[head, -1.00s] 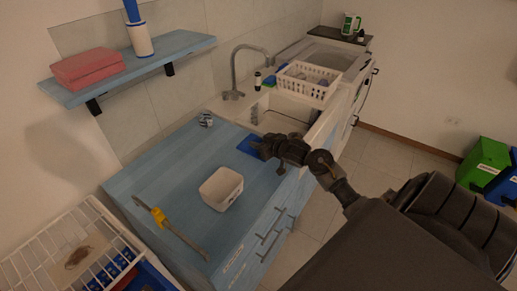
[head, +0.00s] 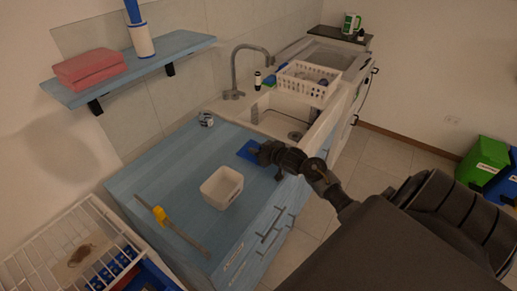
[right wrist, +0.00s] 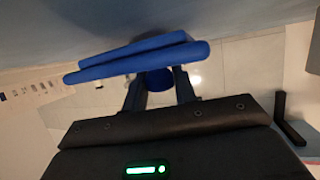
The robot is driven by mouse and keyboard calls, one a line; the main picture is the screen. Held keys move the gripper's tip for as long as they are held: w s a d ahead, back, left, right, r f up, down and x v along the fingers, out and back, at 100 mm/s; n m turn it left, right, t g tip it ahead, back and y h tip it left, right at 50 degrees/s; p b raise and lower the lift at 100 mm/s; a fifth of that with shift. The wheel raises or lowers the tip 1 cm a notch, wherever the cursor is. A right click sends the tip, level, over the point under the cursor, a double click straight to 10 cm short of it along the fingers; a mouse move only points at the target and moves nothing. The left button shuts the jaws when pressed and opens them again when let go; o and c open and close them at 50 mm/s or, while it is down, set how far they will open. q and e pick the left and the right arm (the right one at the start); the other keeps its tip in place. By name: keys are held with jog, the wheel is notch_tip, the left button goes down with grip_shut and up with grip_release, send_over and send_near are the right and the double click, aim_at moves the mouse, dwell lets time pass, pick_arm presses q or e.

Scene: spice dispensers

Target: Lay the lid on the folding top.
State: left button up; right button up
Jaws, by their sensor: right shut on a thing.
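A flat blue lid (head: 248,151) is held over the sink-side end of the light blue wooden folding top (head: 155,180). My right gripper (head: 263,153) is shut on the lid from the right, beside the front edge of the top. In the right wrist view the lid (right wrist: 138,56) shows edge-on, with a round blue part (right wrist: 155,82) between the fingers (right wrist: 160,92). Whether the lid touches the top or hangs just above it, I cannot tell. My left gripper is not in view.
A white open tub (head: 221,187) stands on the top near its front. A yellow-handled tool (head: 178,231) lies at the left end, and a small patterned item (head: 206,119) stands at the back. The sink (head: 285,122) with a white basket (head: 308,82) adjoins on the right.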

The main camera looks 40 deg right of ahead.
jog(key=shift+s+a+f, duration=0.15)
jog(key=shift+s+f, duration=0.05)
jog(key=shift+f, duration=0.25)
jog(key=o, duration=0.8)
jog(key=shift+a+f, duration=0.1)
jog(key=shift+f, duration=0.05)
jog(key=shift+o, duration=0.8)
jog(key=shift+s+a+f, duration=0.1)
jog(key=shift+f, duration=0.05)
jog(key=shift+r, duration=0.55)
jog(key=v, duration=0.8)
jog(key=r+v, duration=0.1)
jog(key=v, duration=0.2)
jog(key=shift+s+d+r+b, duration=0.15)
jog(key=shift+d+b, duration=0.15)
jog(key=shift+d, duration=0.05)
